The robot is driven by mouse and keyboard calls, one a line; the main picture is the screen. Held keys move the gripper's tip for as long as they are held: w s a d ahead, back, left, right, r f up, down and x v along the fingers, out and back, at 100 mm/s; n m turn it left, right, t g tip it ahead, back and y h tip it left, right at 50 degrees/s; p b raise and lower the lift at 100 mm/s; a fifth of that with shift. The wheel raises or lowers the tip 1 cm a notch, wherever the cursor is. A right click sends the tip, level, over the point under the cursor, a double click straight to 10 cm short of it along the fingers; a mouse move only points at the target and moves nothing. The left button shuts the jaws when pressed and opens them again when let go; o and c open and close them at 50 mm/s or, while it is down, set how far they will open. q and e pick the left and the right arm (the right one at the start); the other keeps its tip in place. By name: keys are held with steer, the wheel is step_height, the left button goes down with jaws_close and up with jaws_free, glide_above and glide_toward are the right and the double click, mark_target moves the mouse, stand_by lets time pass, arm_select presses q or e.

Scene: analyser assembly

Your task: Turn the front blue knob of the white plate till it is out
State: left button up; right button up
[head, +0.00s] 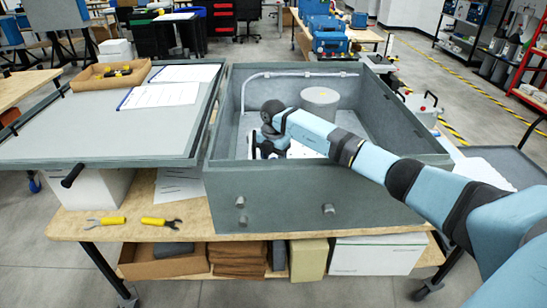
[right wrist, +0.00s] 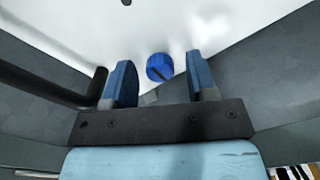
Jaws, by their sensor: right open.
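The blue knob (right wrist: 160,67) shows in the right wrist view on the white plate (right wrist: 200,28), with a dark slot or mark across it. My right gripper (right wrist: 160,82) is open, with one blue finger on each side of the knob and a gap on both sides. I cannot tell how far the fingertips are from the plate. In the head view my right arm reaches into the grey box, and its gripper (head: 267,148) is low inside, partly hidden. A bit of the white plate (head: 305,151) shows beside it; the knob is hidden there. My left gripper is not in view.
The grey box (head: 330,190) has high walls around my right gripper, and its open lid (head: 90,135) lies to the left. A grey cylinder (head: 320,102) stands inside behind the arm. A dark pipe (right wrist: 60,85) runs left of the gripper. Yellow-handled tools (head: 160,222) lie on the table.

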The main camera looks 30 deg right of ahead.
steer(key=c, duration=0.9)
steer(key=shift+c, duration=0.2)
steer(key=shift+n, duration=0.3)
steer(key=n+b, duration=0.1)
steer(key=n, duration=0.2)
steer(key=shift+n+b, duration=0.4)
steer(key=n+b, duration=0.2)
steer(key=n, duration=0.3)
steer(key=n+b, duration=0.1)
steer(key=n, duration=0.4)
steer(key=shift+n+b, duration=0.35)
steer(key=shift+n, duration=0.05)
steer(key=shift+n+b, duration=0.5)
steer(key=shift+n, duration=1.3)
